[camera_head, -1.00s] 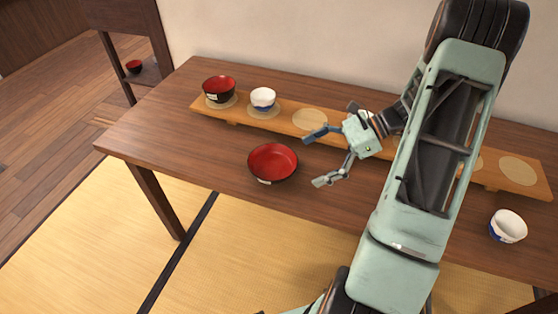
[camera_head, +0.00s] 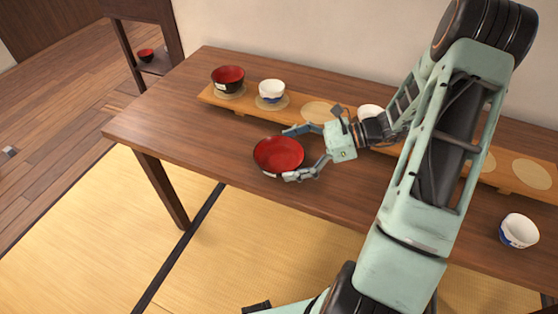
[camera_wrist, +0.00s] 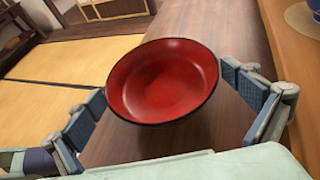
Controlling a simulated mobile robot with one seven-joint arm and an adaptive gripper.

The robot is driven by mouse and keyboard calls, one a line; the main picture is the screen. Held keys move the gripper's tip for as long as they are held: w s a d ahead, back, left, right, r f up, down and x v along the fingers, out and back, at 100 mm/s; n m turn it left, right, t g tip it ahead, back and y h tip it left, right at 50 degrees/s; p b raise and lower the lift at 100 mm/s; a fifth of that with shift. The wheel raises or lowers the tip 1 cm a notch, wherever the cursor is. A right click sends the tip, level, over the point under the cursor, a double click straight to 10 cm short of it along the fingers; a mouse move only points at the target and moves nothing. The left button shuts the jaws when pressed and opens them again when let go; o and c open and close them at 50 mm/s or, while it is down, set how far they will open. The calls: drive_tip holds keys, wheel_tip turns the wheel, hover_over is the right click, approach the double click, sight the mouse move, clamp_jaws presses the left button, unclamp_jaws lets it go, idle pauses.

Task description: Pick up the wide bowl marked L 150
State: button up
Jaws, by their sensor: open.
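The wide bowl (camera_head: 278,154), red inside with a dark rim, stands on the brown table near its front edge. A small pale mark shows low on its front, too small to read. My gripper (camera_head: 290,153) is open, with one finger on the far side of the bowl and one on the near side. In the wrist view the bowl (camera_wrist: 163,82) lies between the two spread fingers (camera_wrist: 168,106), with a visible gap to the right finger. I cannot tell whether the left finger touches it.
A raised wooden board (camera_head: 247,104) runs along the back with round mats. On it stand a dark red-lined bowl (camera_head: 228,79), a blue-and-white cup (camera_head: 271,91) and a white vessel (camera_head: 369,111) partly behind my arm. Another white-and-blue bowl (camera_head: 519,231) stands at the right.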

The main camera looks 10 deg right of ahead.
drive_tip(key=shift+x, duration=1.1)
drive_tip(key=c, duration=1)
drive_tip(key=shift+o, duration=0.2)
